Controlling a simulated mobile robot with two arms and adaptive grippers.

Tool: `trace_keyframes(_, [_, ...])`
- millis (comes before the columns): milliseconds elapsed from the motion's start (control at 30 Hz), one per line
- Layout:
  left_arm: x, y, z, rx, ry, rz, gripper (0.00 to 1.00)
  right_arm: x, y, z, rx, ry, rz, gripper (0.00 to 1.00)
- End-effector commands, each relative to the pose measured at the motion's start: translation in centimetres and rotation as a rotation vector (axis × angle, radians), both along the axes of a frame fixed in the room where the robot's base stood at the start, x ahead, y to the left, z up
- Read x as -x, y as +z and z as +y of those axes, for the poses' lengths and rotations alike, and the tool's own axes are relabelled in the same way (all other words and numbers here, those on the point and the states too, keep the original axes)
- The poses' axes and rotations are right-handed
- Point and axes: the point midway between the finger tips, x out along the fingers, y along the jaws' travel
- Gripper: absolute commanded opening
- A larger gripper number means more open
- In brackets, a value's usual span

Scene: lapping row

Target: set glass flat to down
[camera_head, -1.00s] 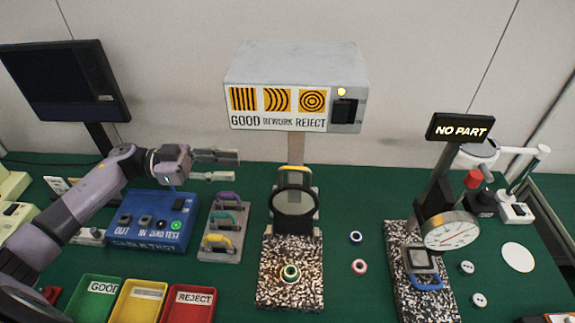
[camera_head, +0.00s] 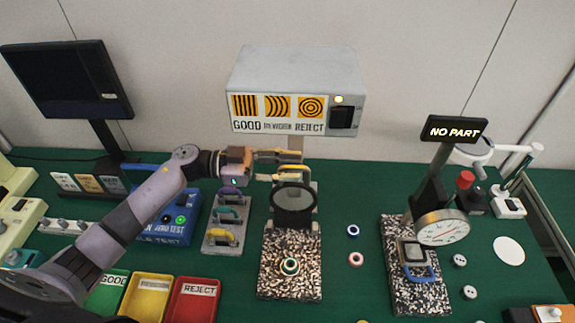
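The glass flat (camera_head: 293,206) is a round pane in a dark ring. It stands raised at the back of a speckled stone plate (camera_head: 275,282), with a yellow handle (camera_head: 296,168) at its top. A small ringed part (camera_head: 289,266) lies on the plate in front of it. My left gripper (camera_head: 300,166) comes in from the left at the yellow handle. Its two fingers are spread apart, close to the handle. I cannot tell whether they touch it. My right gripper is not in view.
A grey box with fringe pictures (camera_head: 290,80) stands on a post behind the glass flat. A rack with coloured handles (camera_head: 224,238) and the red tray (camera_head: 193,303) are at left. A dial gauge stand (camera_head: 443,228) is at right. Small rings lie between.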

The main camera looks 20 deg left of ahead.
Motion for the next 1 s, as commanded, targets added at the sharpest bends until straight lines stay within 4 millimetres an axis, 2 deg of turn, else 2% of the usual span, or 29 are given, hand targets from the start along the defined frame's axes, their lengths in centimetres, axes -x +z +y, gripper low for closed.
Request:
trace_keyframes(67, [0.0,-0.01,0.01,0.0,0.0,0.0,0.31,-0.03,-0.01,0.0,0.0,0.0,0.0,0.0])
trace_keyframes(533, [0.01,0.02,0.04,0.001,0.0,0.0,0.0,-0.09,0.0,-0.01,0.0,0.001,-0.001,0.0])
trace_keyframes(1000, [0.0,0.07,0.06,0.001,0.0,-0.001,0.0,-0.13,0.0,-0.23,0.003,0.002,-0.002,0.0])
